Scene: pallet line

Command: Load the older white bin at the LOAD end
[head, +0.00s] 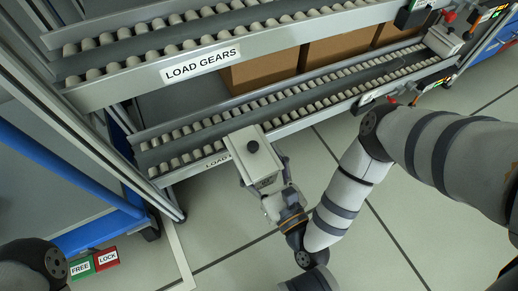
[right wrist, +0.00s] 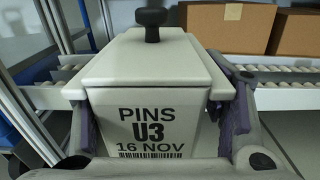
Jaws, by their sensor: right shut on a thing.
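A white lidded bin (head: 253,152) with a black knob is held in my right gripper (head: 272,184), at the left end of the lower roller lane (head: 225,128). In the right wrist view the bin (right wrist: 150,75) reads PINS, U3, 16 NOV, and the gripper's fingers press its two sides. The bin overlaps the lane's front edge in the head view; whether it touches the rollers I cannot tell. The lower lane's label is mostly hidden behind it. Another pale box with a dark knob (head: 443,41) stands at the lane's far right end. My left gripper is out of view.
The upper lane carries a LOAD GEARS label (head: 201,64). Brown cartons (head: 265,70) stand behind the lower lane. A blue-framed unit (head: 75,190) with FREE and LOCK signs (head: 94,262) is at left. The floor in front is clear.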

